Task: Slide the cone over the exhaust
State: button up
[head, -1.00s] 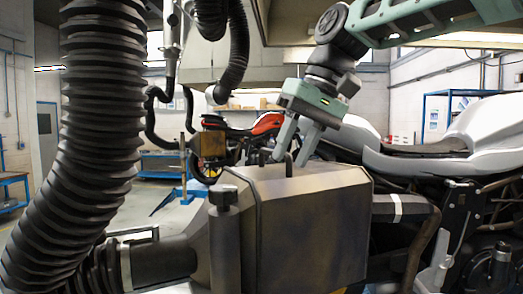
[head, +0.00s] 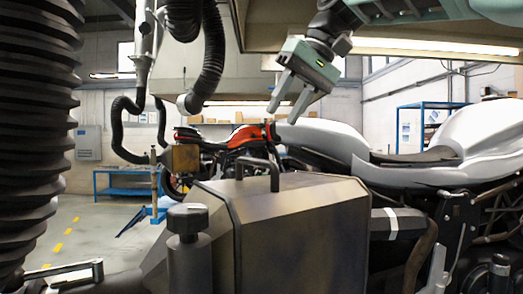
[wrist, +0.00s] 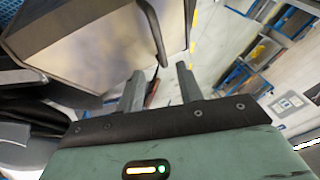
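The cone, a dark metal box-shaped hood (head: 305,235) with a black handle (head: 260,173) on top, fills the lower middle of the head view. The exhaust, a dark pipe with a pale band (head: 398,223), runs from the motorcycle to the hood's right side. Its end is hidden behind or inside the hood; I cannot tell which. My gripper (head: 283,116) is above the handle, fingers apart and empty, clear of it. In the wrist view the hood (wrist: 95,45) and handle (wrist: 152,32) lie beyond the open fingers (wrist: 161,75).
A white motorcycle (head: 480,145) stands at right, close to the hood. A thick black ribbed hose (head: 40,130) hangs at far left. A knob (head: 187,215) stands up at the hood's left. Behind are a red motorcycle (head: 245,135) and a blue bench (head: 125,182). Open floor shows at left.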

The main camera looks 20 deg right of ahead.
jog(key=p, duration=0.2)
send_over(262, 186)
notch_tip(262, 186, down, 8)
jog(key=shift+w+f, duration=0.1)
jog(key=shift+f, duration=0.1)
